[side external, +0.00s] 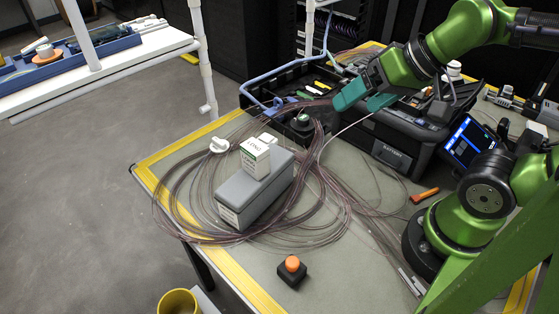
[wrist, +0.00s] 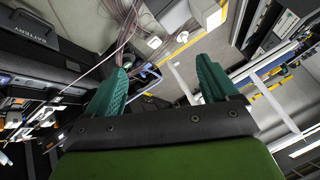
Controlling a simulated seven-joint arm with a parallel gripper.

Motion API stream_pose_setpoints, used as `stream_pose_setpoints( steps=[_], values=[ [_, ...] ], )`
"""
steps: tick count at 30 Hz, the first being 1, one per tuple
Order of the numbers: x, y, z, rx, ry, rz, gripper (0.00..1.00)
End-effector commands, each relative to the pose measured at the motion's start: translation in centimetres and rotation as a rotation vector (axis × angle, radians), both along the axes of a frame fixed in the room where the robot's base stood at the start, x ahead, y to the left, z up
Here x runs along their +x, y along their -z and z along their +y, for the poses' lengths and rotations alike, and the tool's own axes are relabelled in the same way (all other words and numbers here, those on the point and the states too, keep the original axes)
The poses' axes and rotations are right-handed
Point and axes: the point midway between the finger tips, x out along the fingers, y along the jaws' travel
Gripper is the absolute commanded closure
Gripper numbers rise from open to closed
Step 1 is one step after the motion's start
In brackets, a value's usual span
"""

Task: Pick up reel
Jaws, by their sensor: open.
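A small white spool-like piece (side external: 219,145), which may be the reel, lies on the table left of the grey box in the side external view. A small white piece (wrist: 154,42), probably the same one, shows beyond my fingers in the wrist view. Loose coils of thin purplish fibre (side external: 180,205) spread around the grey box. My gripper (side external: 364,98) has teal fingers spread apart, with nothing between them. It hangs at the back of the table, by the black tool tray, well apart from the white piece. The wrist view shows both fingers (wrist: 162,68) open.
A grey box (side external: 245,192) with a small white carton (side external: 255,158) on top stands mid-table. A black tray (side external: 275,105) of tools and a black case (side external: 395,145) stand at the back. An orange-topped button (side external: 292,267) sits near the front. The table has yellow edges.

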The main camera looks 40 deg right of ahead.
Motion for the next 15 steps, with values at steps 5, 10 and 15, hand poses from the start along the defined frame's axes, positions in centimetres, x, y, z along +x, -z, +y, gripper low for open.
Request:
stream_pose_setpoints(
  steps=[5, 10, 15],
  values=[
    [1.0, 1.7, 1.5, 0.007, -0.064, 0.091, 0.13],
    [5.4, 2.7, 3.5, -0.012, -0.139, 0.2, 0.13],
    [11.3, 4.6, 5.6, -0.075, -0.184, 0.273, 0.13]
  ],
)
